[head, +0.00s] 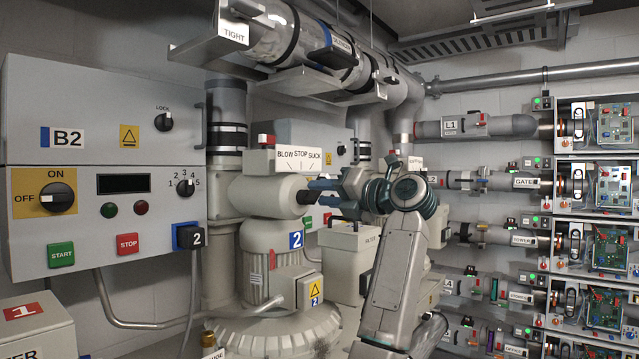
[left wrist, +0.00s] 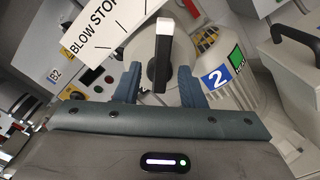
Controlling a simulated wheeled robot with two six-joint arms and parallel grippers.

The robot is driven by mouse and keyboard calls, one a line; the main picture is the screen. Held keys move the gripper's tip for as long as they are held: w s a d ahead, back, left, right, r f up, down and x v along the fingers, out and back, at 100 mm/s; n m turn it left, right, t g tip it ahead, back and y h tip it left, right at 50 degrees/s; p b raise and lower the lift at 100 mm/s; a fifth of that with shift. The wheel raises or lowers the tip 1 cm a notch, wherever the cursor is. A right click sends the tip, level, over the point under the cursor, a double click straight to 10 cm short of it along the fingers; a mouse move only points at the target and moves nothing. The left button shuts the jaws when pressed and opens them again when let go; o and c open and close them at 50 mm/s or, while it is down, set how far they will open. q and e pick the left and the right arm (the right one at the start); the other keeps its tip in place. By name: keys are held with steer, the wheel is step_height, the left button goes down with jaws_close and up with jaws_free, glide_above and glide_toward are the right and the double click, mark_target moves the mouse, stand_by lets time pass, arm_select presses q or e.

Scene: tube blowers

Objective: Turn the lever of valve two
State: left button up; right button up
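The valve on blower two (head: 280,250) has a white sign (head: 299,160) reading BLOW, STOP, SUCK. The blower's blue "2" label (head: 296,239) also shows in the left wrist view (left wrist: 215,78). In the left wrist view the valve lever (left wrist: 163,50) is a black bar with a white end, in front of a round black part. My left gripper (head: 318,195) is at the valve with its blue fingers apart. In the left wrist view its fingers (left wrist: 160,86) stand on both sides of the lever, with visible gaps. Finger contact with the lever cannot be told. My right gripper is not in view.
Control panel B2 (head: 90,160) with knobs and START and STOP buttons is at the left. A large pipe (head: 290,40) runs overhead. Labelled pipes (head: 475,127) and racks of circuit boards (head: 605,125) fill the right side.

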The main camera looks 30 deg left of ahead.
arm_select(q)
steer(key=shift+w+a, duration=0.1)
steer(key=shift+a, duration=0.55)
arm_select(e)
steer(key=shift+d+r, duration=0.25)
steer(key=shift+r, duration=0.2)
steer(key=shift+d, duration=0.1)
arm_select(q)
steer(key=c, duration=0.7)
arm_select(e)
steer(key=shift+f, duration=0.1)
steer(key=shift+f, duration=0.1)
